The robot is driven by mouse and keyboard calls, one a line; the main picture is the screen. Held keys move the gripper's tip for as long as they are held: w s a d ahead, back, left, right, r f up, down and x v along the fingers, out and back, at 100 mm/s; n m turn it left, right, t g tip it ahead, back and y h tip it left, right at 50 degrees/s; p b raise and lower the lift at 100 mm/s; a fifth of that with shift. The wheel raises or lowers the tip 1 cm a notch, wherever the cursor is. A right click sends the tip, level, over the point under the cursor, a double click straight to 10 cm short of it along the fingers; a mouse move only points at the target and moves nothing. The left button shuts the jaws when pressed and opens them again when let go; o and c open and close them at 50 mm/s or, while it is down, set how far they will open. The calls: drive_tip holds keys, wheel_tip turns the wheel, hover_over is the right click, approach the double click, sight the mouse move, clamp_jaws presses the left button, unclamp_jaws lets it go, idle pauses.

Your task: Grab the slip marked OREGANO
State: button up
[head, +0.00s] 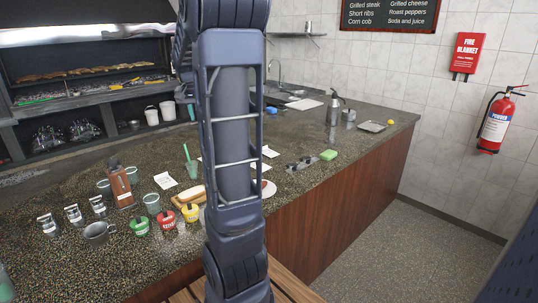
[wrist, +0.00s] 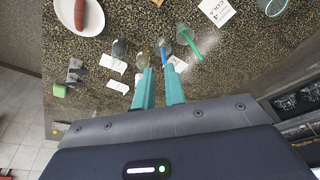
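Several small white paper slips lie on the speckled counter. In the wrist view, one slip (wrist: 113,63) and a second slip (wrist: 117,86) lie left of my gripper, and a third slip (wrist: 177,63) lies just beyond its right fingertip. Their print is too small to read, so I cannot tell which is marked OREGANO. A larger card (wrist: 217,10) seems to read COLA. My gripper (wrist: 159,70) has two teal fingers spread apart above the counter, with nothing visibly held. In the head view my arm hides the gripper and part of the counter.
Glasses stand beyond the fingers, one with a green straw (wrist: 190,40).

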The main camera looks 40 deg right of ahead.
drive_tip(key=w+d+f+m+g, duration=0.1)
drive_tip(key=w+d+f, duration=0.3)
drive_tip(key=d, duration=0.6)
drive_tip(key=w+d+f+m+g+h, duration=0.1)
drive_tip(key=w+d+f+m, duration=0.3)
drive_tip(key=d, duration=0.6)
drive_tip(key=w+d+f+m+g+h, duration=0.1)
drive_tip(key=w+d+f+m, duration=0.1)
drive_tip(key=w+d+f, duration=0.4)
drive_tip(key=shift+w+d+f+m+g, duration=0.15)
drive_tip(key=shift+w+d, duration=0.1)
drive_tip(key=shift+d, duration=0.5)
drive_tip(key=shift+w+d+m+g, duration=0.1)
drive_tip(key=shift+w+d, duration=0.15)
drive_tip(key=shift+d, duration=0.45)
drive_tip(key=shift+w+d+f+m+g, duration=0.15)
drive_tip(key=shift+w+d, duration=0.1)
drive_tip(key=shift+d, duration=0.5)
drive_tip(key=w+d+f+m+g, duration=0.1)
drive_tip(key=d+f+m, duration=0.1)
drive_tip(key=d+f, duration=0.6)
approach(269, 151)
drive_tip(key=shift+h, duration=0.3)
drive_tip(key=shift+w+f, duration=0.35)
drive_tip(key=shift+f, duration=0.65)
drive_tip(key=shift+w+f, duration=0.35)
drive_tip(key=shift+f, duration=0.65)
drive_tip(key=shift+w+f, duration=0.4)
drive_tip(key=shift+f, duration=0.6)
clamp_jaws()
